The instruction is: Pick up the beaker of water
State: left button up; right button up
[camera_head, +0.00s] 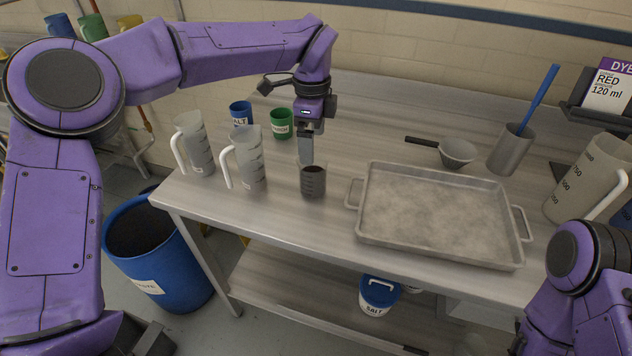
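Several vessels with graduation marks stand on the steel table. A small beaker without a handle (313,183) holds something dark. Two grey jugs with white handles, a left one (197,145) and a nearer one (250,163), stand to its left. A larger graduated jug (592,180) stands at the right edge. I cannot tell which vessel holds water. My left gripper (308,148) points down just above and behind the small beaker's rim. Its fingers overlap in this view, so their opening is unclear. My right arm shows at the lower right, with its gripper out of view.
A large metal tray (362,215) with grey contents lies right of the small beaker. A blue cup (240,113) and a green cup (281,124) stand behind the jugs. A strainer (457,151) and a grey pot (508,150) with a blue-handled tool stand behind the tray.

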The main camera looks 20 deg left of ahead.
aim_at(313, 169)
pick_arm(q)
jog(key=f+p, duration=0.1)
jog(key=f, duration=0.2)
jog(key=f+p, duration=0.1)
jog(key=f, duration=0.2)
jog(key=w+f+p, duration=0.1)
jog(key=f, duration=0.2)
jog(key=shift+a+f+p, duration=0.15)
jog(key=shift+f+p, duration=0.1)
jog(key=shift+p, duration=0.1)
jog(key=shift+f, duration=0.45)
jog(key=c, duration=0.4)
jog(key=shift+r, duration=0.1)
jog(key=c, duration=0.8)
